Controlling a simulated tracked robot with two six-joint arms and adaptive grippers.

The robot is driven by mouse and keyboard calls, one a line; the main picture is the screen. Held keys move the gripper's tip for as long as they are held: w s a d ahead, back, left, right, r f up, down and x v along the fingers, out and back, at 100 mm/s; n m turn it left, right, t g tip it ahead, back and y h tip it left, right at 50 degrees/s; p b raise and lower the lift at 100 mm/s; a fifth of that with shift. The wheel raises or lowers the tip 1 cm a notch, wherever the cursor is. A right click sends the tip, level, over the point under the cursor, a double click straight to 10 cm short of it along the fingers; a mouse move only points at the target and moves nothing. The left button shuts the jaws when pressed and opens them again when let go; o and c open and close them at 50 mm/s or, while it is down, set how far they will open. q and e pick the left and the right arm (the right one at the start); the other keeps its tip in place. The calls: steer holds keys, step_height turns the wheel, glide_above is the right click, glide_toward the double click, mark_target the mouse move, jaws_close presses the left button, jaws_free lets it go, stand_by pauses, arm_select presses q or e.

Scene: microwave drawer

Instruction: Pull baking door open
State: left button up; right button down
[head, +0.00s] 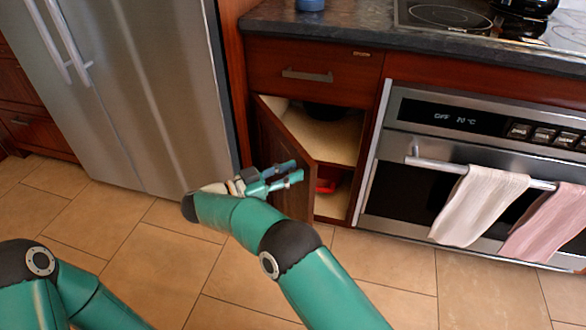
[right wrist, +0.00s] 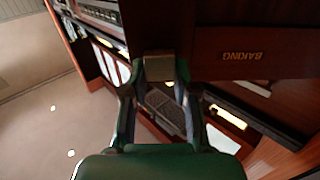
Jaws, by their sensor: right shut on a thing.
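The baking door (head: 285,140) is a dark wooden cabinet door below a drawer, and it stands partly open. Its inside shows in the head view, with a shelf behind it. In the right wrist view the door (right wrist: 215,30) fills the upper right, with an upside-down "BAKING" label (right wrist: 243,56). My right gripper (head: 296,172) is at the door, partly overlapping it in the head view. In the right wrist view its fingers (right wrist: 160,75) are shut on the metal door handle (right wrist: 158,66). My left gripper is out of view; only part of my left arm shows at the lower left.
A steel fridge (head: 150,90) stands left of the cabinet. An oven (head: 480,130) with two towels on its handle is to the right. A red item (head: 326,184) sits low inside the cabinet (head: 325,130). Tiled floor in front is clear.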

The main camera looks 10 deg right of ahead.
steer(key=c, duration=0.9)
jaws_free()
steer(key=shift+s+d, duration=0.1)
steer(key=shift+r, duration=0.1)
steer(key=shift+r, duration=0.55)
step_height(320, 180, up, 9)
steer(key=shift+f, duration=0.15)
